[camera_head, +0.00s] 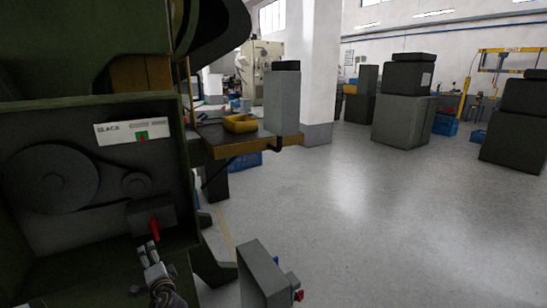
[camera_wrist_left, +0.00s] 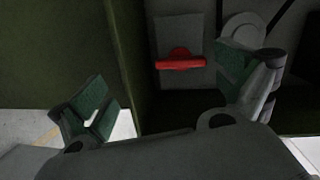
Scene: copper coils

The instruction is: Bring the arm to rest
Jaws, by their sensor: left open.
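My left gripper (camera_head: 149,250) is low in the head view, in front of the green machine (camera_head: 110,104) with its open compartment. In the left wrist view its two fingers (camera_wrist_left: 165,95) stand wide apart with green pads, and nothing is between them. A red handle (camera_head: 154,228) on a grey box inside the machine is just beyond the fingertips in the head view. The handle also shows in the left wrist view (camera_wrist_left: 180,64), lying level beyond the open fingers, with no visible contact. My right gripper is not in view.
A grey box (camera_head: 262,276) with a red knob stands right of my gripper. A workbench (camera_head: 233,144) with a yellow tray (camera_head: 240,124) is behind. Dark cabinets (camera_head: 402,119) stand at the back right. The grey floor (camera_head: 360,225) in the middle and right is clear.

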